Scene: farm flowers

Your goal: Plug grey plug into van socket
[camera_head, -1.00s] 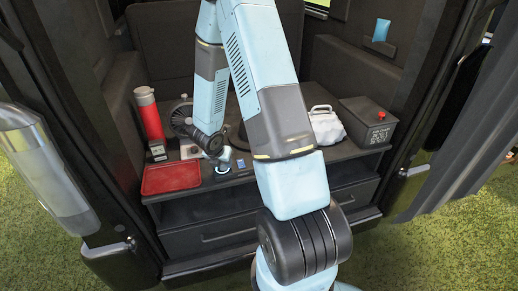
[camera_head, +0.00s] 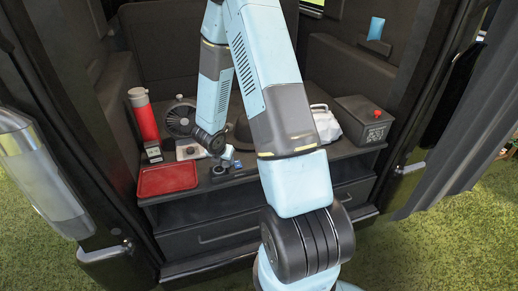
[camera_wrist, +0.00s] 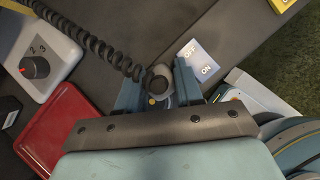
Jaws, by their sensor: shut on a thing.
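My gripper (camera_wrist: 158,92) has its two blue fingers closed around a round grey plug (camera_wrist: 157,78) in the wrist view. A dark coiled cable (camera_wrist: 95,45) runs to the plug from the upper left. In the head view my gripper (camera_head: 224,166) is low over the front part of the van's counter, right of the red tray; the plug is too small to make out there. I cannot clearly pick out the van socket; the spot under the plug is hidden by the plug and fingers. I cannot tell whether the plug touches anything below it.
A red tray (camera_head: 167,179), a red canister (camera_head: 145,118) and a white dial box (camera_head: 188,151) stand on the left. An ON/OFF switch (camera_wrist: 199,61) is close to the right finger. A white bag (camera_head: 326,124) and a dark box with a red button (camera_head: 364,122) stand right.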

